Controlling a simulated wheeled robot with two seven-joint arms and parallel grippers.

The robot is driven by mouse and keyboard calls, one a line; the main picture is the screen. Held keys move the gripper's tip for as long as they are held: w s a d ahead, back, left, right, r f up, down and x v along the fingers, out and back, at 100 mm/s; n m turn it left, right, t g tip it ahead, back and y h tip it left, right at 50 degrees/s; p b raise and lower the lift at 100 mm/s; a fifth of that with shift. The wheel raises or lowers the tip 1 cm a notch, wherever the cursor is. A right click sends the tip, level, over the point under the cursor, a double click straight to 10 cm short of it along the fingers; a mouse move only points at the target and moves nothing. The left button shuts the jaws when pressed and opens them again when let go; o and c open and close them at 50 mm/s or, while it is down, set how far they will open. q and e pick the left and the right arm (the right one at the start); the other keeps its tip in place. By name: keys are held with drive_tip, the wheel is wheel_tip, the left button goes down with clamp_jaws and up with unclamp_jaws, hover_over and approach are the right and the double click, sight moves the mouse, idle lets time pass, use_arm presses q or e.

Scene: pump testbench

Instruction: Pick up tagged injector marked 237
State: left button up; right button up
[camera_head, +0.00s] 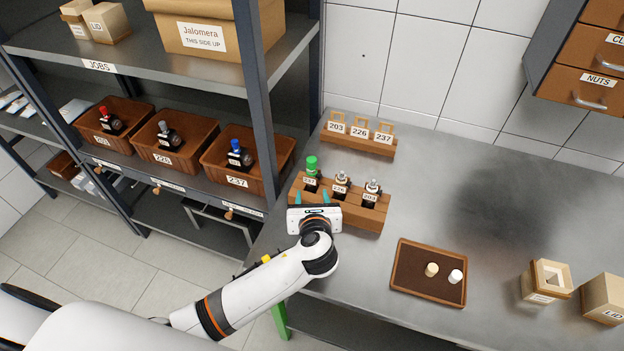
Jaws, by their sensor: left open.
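The wooden injector rack (374,216) stands on the steel bench and holds three dark injectors upright. The left one (312,174) has a green cap, and its small label seems to read 237. The middle injector (341,185) seems marked 226 and the right injector (372,193) seems marked 203; both have pale tops. My left gripper (319,196) is open and empty at the rack's front, its teal fingertips just in front of and below the green-capped injector. The gripper body hides part of the rack's front. My right gripper is not in view.
A wooden holder (358,146) with tags 203, 226 and 237 stands behind the rack. A brown tray (412,292) with two small caps lies to the right, with wooden boxes (545,281) beyond. A shelf post and bins (275,172) stand left. The bench's middle right is clear.

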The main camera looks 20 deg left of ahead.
sight(312, 185)
use_arm(q)
drive_tip(key=shift+x, duration=1.05)
drive_tip(key=shift+w+a+p, duration=0.15)
drive_tip(key=shift+w+p, duration=0.15)
drive_tip(key=shift+w, duration=0.25)
drive_tip(key=x, duration=0.4)
drive_tip(key=shift+w+p, duration=0.25)
drive_tip(key=shift+p, duration=0.05)
drive_tip(key=c, duration=1)
